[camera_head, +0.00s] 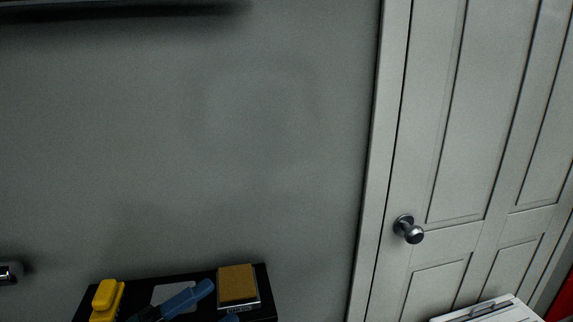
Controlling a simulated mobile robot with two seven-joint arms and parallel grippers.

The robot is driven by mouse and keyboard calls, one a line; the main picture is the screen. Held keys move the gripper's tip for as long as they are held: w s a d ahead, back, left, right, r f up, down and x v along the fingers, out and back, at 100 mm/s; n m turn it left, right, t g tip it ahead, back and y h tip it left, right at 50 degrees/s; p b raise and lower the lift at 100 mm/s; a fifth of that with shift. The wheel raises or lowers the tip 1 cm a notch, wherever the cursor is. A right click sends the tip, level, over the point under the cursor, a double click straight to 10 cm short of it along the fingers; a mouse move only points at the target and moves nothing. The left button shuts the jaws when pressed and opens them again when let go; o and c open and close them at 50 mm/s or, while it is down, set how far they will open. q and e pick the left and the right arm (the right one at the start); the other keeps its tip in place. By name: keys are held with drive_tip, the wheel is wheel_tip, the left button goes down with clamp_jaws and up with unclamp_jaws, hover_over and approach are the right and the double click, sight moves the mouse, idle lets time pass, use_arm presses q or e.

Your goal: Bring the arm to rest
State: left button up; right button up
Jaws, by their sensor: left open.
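My left gripper (217,302) shows at the bottom edge with two blue fingers apart, over a black surface (262,282). Its jaws look empty. Most of the left arm is below the frame. A yellow object (106,300) is on the black surface to the left of the gripper. A small block with a tan top and grey sides (238,283) is just beyond the fingers; I cannot tell whether they touch it. My right gripper is not in view.
A light grey flat piece (172,292) lies partly behind the gripper. A grey wall (250,130) stands behind. A white door (480,150) with a round knob (409,230) is at right. A white object (490,312) is at the bottom right, something red (562,298) beside it.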

use_arm(q)
drive_tip(key=s+a+f+n+t+y, duration=0.1)
drive_tip(key=s+a+f+n+y, duration=0.1)
drive_tip(key=f+n+y, duration=0.5)
drive_tip(key=s+a+f+n+t+y, duration=0.1)
drive_tip(key=f+n+y, duration=0.6)
drive_tip(key=f+n, duration=0.7)
drive_tip(key=s+n, duration=0.1)
drive_tip(key=n, duration=0.1)
drive_tip(key=shift+s+a+n, duration=0.3)
drive_tip(key=shift+a, duration=0.1)
drive_tip(key=s+f+n+g, duration=0.1)
drive_tip(key=s+f, duration=0.1)
drive_tip(key=s+f+n+g, duration=0.1)
drive_tip(key=f, duration=0.1)
drive_tip(key=s+d+f+n+g+y, duration=0.1)
drive_tip(key=s+f, duration=0.1)
drive_tip(key=shift+s+f+p, duration=0.1)
drive_tip(key=shift+s+p, duration=0.2)
drive_tip(key=shift+c, duration=0.4)
